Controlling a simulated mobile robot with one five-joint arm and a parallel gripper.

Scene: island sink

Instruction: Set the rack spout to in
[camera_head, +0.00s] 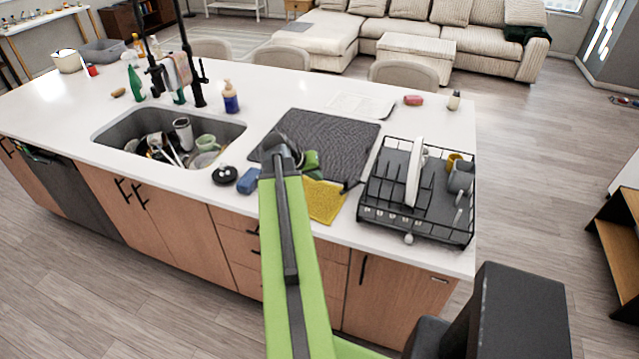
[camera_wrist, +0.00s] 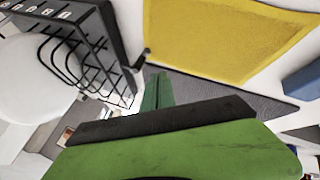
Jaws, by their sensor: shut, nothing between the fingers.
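The black wire dish rack (camera_head: 416,227) stands on the right end of the white counter, with a white plate upright in it. A short dark spout (camera_head: 352,186) sticks out from the rack's left side, towards the yellow cloth. In the wrist view the spout (camera_wrist: 141,60) juts from the rack's dark tray edge (camera_wrist: 118,45). My gripper (camera_head: 311,160) is over the dark mat, left of the rack and apart from the spout. In the wrist view its green fingers (camera_wrist: 156,92) are together and empty, close to the spout in the picture. My arm link hides part of the mat.
A yellow cloth (camera_head: 322,201) lies at the counter's front edge, left of the rack. A blue sponge (camera_head: 248,181) and a black round item (camera_head: 225,175) lie farther left. The dark drying mat (camera_head: 335,138) is behind. Mugs stand in the rack's right side.

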